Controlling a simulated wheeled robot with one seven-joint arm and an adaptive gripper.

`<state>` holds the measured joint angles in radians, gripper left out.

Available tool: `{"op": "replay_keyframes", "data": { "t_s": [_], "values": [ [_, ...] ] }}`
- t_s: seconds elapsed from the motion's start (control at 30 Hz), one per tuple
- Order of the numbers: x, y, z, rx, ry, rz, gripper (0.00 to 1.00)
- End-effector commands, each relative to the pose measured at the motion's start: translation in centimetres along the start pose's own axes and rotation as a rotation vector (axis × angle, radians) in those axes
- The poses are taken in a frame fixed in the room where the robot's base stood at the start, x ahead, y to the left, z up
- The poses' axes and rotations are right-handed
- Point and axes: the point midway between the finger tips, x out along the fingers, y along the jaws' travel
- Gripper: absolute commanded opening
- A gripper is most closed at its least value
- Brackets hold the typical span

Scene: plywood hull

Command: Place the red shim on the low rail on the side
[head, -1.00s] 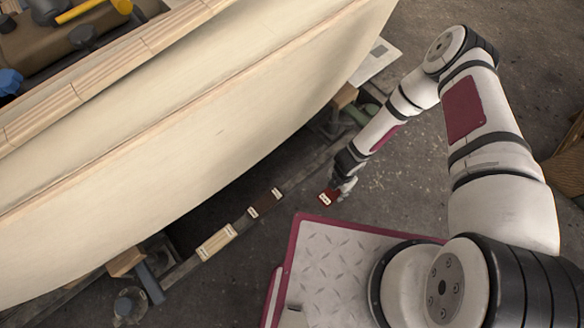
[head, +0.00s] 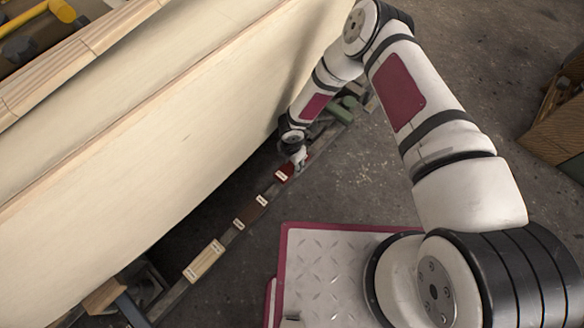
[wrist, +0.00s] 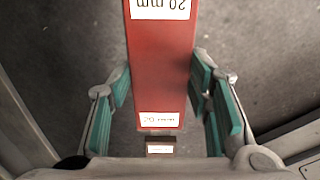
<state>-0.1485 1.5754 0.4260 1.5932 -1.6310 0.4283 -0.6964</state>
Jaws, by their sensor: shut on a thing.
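The red shim (head: 285,172) is a flat red block with white labels, and in the wrist view (wrist: 160,70) the labels read 20 mm. My gripper (head: 299,158) is shut on it, with green finger pads (wrist: 160,105) on both sides of the block. The low rail (head: 172,299) is a narrow grey strip along the floor beside the hull. In the head view the shim overlaps the line of the rail, beyond the brown shim. I cannot tell whether it touches the rail.
A dark brown labelled shim (head: 250,213) and a pale wooden shim (head: 204,260) lie along the rail nearer the camera. The curved plywood hull (head: 150,130) overhangs close on the left. A green object (head: 341,111) is near the rail's far end. Open floor lies right.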

Motion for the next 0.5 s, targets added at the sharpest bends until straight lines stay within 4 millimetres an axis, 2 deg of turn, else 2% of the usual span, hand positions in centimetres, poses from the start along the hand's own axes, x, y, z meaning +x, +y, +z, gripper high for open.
{"op": "replay_keyframes", "data": {
  "t_s": [0.03,0.13,0.5],
  "values": [
    [1.4,-0.3,-0.1,0.002,0.003,-0.003,0.16],
    [2.6,-0.3,-0.1,0.003,0.002,-0.004,0.16],
    [2.9,-0.2,-0.1,0.000,0.000,-0.003,0.16]
  ]
}}
